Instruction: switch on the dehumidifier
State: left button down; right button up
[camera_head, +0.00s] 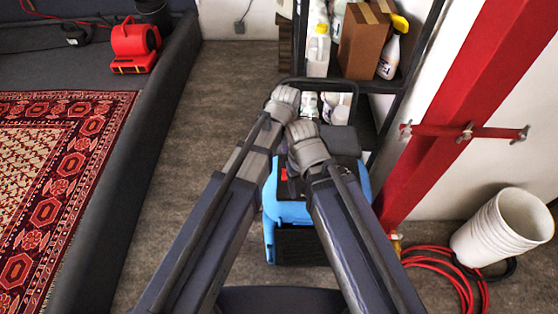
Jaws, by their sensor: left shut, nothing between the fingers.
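The dehumidifier (292,213) is a blue and black machine standing on the floor in the middle of the head view, partly covered by my two arms. A small red spot, perhaps its switch (284,174), shows on its upper part between the arms.
A black shelf (366,86) with bottles and a cardboard box (362,42) stands behind. A red post (455,95) rises at right, near a red hose (466,285) and white buckets (503,228). Left are a patterned rug (60,170) and red blower (134,42). Grey floor between is clear.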

aim_at(285, 171)
pick_arm(q)
jog(key=f+b, duration=0.4)
jog(key=w+f+b, duration=0.1)
jog(key=f+b, duration=0.8)
jog(key=b, duration=0.1)
jog(key=shift+w+d+f, duration=0.25)
jog(key=shift+w+f, duration=0.15)
pick_arm(e)
notch_tip(285, 171, down, 14)
jog(key=shift+d, duration=0.25)
jog(key=shift+s, duration=0.1)
pick_arm(q)
jog(key=shift+w+f+b, duration=0.1)
jog(key=shift+f+b, duration=0.2)
jog(key=shift+r, duration=0.15)
pick_arm(e)
jog(key=shift+f, duration=0.1)
